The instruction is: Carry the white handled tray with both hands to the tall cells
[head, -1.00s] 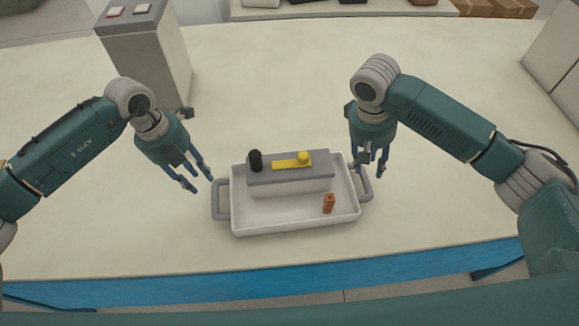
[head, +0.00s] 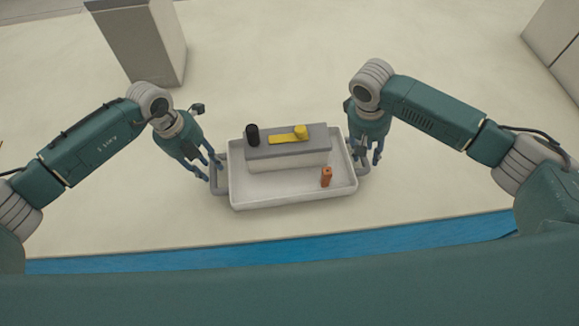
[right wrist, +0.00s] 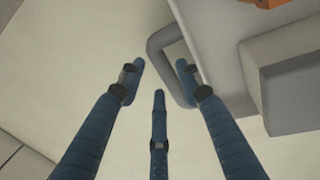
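The white handled tray (head: 292,204) lies flat on the cream table with a grey loop handle at each short end. My left gripper (head: 207,168) is at the left handle (head: 221,188), fingers spread and pointing down; whether they straddle the bar is unclear. My right gripper (head: 367,158) is over the right handle (head: 363,170). In the right wrist view, its fingers (right wrist: 160,78) are apart, with the handle bar (right wrist: 165,72) between the fingertips but not gripped. The tray carries a grey block (head: 288,158) with a black cylinder (head: 252,135) and yellow piece (head: 288,137), plus an orange cylinder (head: 326,177).
A pale box (head: 555,40) stands at the far right. The table (head: 275,60) behind the tray is clear. Its blue front edge (head: 280,246) is close to the tray.

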